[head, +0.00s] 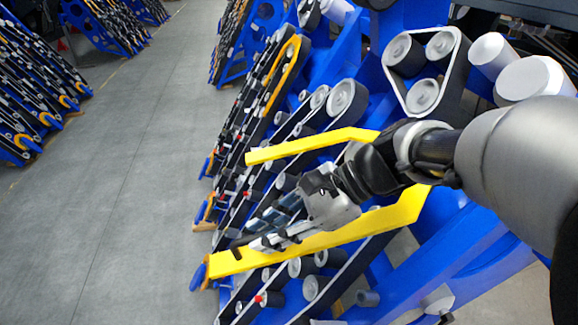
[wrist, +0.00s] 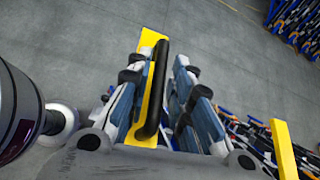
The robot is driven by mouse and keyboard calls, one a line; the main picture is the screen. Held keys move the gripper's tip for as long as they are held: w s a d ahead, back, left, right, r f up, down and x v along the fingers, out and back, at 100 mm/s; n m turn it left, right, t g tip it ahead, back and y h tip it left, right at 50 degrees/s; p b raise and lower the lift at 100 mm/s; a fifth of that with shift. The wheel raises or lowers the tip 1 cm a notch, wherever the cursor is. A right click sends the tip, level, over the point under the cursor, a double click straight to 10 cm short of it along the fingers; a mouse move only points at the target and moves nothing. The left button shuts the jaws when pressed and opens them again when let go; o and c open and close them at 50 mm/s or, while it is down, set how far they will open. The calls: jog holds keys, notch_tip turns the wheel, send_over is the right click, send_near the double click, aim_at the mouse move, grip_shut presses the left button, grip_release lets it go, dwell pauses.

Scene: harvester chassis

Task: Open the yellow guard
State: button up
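The yellow guard (head: 330,238) is a long bent bar sloping across the blue chassis. Its flat yellow face also shows in the wrist view (wrist: 150,38). A black bar handle (wrist: 157,90) runs along that face. In the head view a dark end of it (head: 236,254) shows near the guard's lower left end. My gripper (head: 257,234) is at this lower end. In the wrist view my gripper (wrist: 157,72) is open, with the handle lying between its fingers and visible gaps to both. Whether the handle is level with the fingertips in depth, I cannot tell.
A second yellow bar (head: 300,146) lies above my gripper, and a yellow piece (wrist: 284,150) shows at the right of the wrist view. Belts and grey rollers (head: 347,98) crowd the chassis. The grey floor (head: 120,190) to the left is clear.

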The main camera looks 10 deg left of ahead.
jog(key=shift+o, duration=0.8)
jog(key=v, duration=1.2)
jog(key=shift+s, duration=0.1)
